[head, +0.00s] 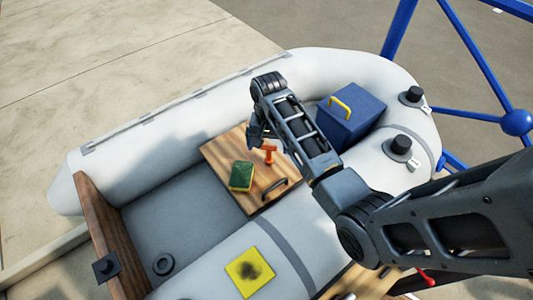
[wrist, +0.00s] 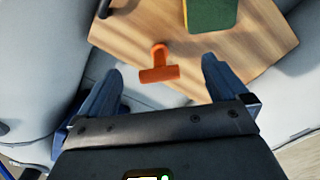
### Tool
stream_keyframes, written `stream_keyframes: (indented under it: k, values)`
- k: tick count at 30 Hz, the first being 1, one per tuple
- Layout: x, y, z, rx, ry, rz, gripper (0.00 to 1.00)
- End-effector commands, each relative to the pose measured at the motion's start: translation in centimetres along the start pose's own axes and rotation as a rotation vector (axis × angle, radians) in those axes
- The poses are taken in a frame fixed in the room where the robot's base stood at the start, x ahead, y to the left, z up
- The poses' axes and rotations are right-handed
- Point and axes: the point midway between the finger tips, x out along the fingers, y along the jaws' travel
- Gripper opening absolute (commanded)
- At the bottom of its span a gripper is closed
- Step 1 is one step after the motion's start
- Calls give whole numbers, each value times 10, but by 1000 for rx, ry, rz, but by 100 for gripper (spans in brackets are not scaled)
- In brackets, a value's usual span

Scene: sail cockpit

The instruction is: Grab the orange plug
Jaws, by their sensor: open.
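The orange plug (head: 268,154) is a small T-shaped piece on the wooden board inside the grey inflatable boat. In the wrist view the plug (wrist: 160,66) shows whole, its crossbar toward my gripper. My gripper (head: 258,138) is just beside and above the plug in the head view, its fingers partly hidden by my arm. In the wrist view my gripper (wrist: 160,85) is open, one finger on each side, with the plug between and slightly beyond the fingertips. Nothing is held, and I see no contact.
A green and yellow sponge (head: 241,176) lies on the wooden board (head: 222,152) close to the plug. A dark handle (head: 274,190) sits at the board's near edge. A blue box (head: 350,117) with a yellow handle stands to the right, behind my arm.

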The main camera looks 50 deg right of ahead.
Motion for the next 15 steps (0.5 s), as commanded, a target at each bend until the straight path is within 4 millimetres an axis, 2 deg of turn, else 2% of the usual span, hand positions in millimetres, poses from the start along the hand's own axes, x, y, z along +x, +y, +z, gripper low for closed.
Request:
stream_keyframes:
  k: [10,15]
  values:
    - [44,2,-3,0,-1,1,100]
    - [56,2,-4,0,1,-1,100]
